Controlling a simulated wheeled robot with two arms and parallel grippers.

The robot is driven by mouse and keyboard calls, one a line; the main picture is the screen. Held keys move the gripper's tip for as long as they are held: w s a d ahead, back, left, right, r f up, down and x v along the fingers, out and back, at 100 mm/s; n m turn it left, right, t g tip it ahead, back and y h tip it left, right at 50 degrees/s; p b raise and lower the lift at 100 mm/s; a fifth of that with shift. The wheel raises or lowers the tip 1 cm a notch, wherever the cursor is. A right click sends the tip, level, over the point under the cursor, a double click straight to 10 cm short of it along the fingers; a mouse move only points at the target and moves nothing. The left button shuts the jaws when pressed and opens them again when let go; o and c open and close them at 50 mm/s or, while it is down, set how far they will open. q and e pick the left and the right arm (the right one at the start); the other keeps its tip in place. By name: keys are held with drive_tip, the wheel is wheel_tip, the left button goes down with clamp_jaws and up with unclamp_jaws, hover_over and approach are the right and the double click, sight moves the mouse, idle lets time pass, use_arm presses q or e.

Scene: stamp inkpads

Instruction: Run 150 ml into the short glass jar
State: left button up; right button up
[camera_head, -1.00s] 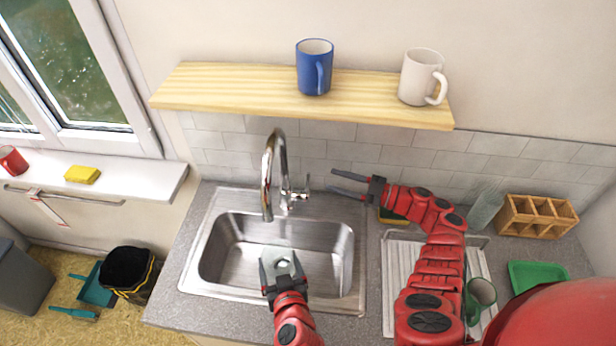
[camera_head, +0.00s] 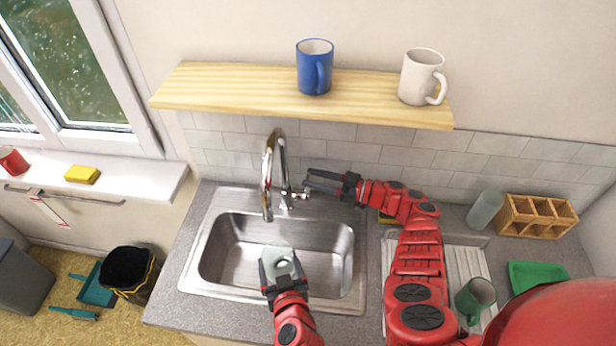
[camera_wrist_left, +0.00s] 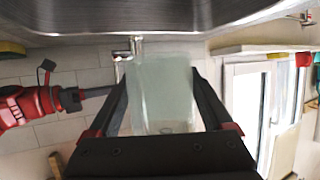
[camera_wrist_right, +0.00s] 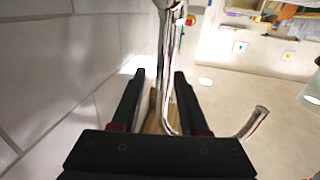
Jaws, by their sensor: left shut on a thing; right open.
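My left gripper (camera_head: 281,268) is shut on the short glass jar (camera_head: 279,257) and holds it over the sink, below and in front of the spout. The clear, pale green jar also shows between the fingers in the left wrist view (camera_wrist_left: 160,95). The chrome tap (camera_head: 268,172) stands behind the basin, with its lever (camera_head: 299,195) on the right side. My right gripper (camera_head: 310,184) is open, its fingertips close to the lever. The right wrist view shows chrome tap parts (camera_wrist_right: 170,60) between or just beyond the fingers; contact is unclear. I see no water stream.
The steel sink (camera_head: 222,235) is otherwise empty. To the right are a drainer with a green mug (camera_head: 476,297), another glass (camera_head: 485,209), a wooden divided box (camera_head: 536,215) and a green tray (camera_head: 538,279). A shelf (camera_head: 210,88) with two mugs hangs above the tap.

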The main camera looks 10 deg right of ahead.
drive_tip(key=shift+x, duration=1.1)
clamp_jaws()
idle(0.6)
